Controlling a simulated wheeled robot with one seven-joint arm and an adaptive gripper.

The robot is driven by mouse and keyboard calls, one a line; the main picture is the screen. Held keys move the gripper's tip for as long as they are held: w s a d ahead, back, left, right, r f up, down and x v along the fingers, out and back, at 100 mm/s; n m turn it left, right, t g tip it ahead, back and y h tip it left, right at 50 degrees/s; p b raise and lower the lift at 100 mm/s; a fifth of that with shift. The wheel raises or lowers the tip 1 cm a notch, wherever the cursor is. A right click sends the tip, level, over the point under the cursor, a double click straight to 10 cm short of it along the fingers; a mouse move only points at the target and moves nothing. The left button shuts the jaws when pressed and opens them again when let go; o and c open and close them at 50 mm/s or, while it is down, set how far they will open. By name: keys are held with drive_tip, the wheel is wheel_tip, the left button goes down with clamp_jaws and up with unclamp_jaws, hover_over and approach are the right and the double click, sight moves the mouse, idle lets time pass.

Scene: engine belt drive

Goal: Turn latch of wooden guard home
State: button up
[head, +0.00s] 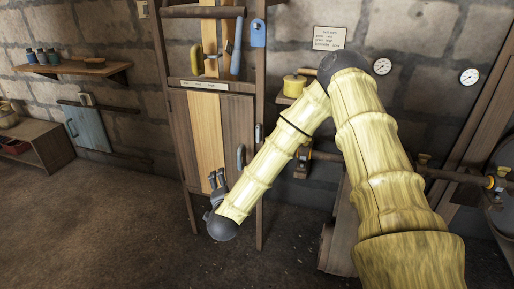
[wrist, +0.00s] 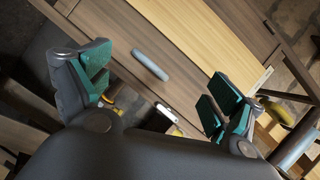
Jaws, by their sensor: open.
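The wooden guard appears to be the plank door (head: 238,122) of a tall wooden frame, with a pale yellow board down its middle; it also fills the upper wrist view (wrist: 190,75). A grey bar handle (head: 241,157) is on the door's right part and shows between my fingers in the wrist view (wrist: 150,64). A small pale metal fitting, perhaps the latch (head: 259,134), sits at the right post; it also shows in the wrist view (wrist: 166,112). Its exact turn is too small to tell. My gripper (head: 216,180) is open and empty, in front of the door's lower part.
Hand tools (head: 211,55) hang above the door, over a label strip (head: 201,85). A yellow pot (head: 294,84) stands on a small shelf to the right. Wooden and metal machinery lies behind my arm. The floor at left is clear.

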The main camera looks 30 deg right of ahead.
sight(258, 135)
drive_tip(key=w+d+r+m+g+h+b, duration=0.2)
drive_tip(key=d+r+m+h+b, duration=0.1)
drive_tip(key=d+r+m+h, duration=0.55)
drive_tip(key=shift+m+y, duration=0.25)
drive_tip(key=shift+y, duration=0.7)
drive_tip(key=x, duration=0.8)
drive_tip(key=s+d+r+x, duration=0.1)
drive_tip(key=x, duration=0.3)
drive_tip(key=shift+w+d+b, duration=0.15)
drive_tip(key=shift+b, duration=0.15)
drive_tip(key=c, duration=1.1)
